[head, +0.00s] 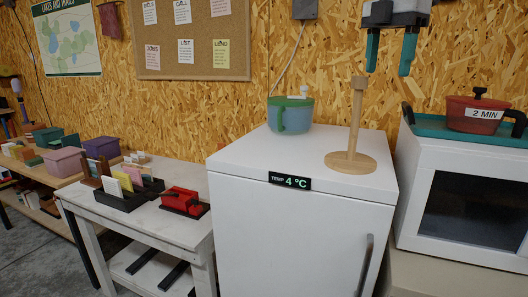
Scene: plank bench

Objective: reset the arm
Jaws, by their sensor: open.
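My gripper (389,66) hangs in the upper right of the head view, pointing down. Its two teal fingers are spread apart with nothing between them. It appears above and to the right of a wooden stand (354,125), an upright post on a round base. The stand is upright on top of the white fridge (280,235). The rest of my arm is cut off by the top edge.
A blue-green lidded pot (291,116) sits on the fridge, left of the stand. At right, a red pot (474,114) labelled "2 MIN" sits on a teal tray (434,126) atop a white oven (470,205). A white table (162,229) at left holds card racks and a red item.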

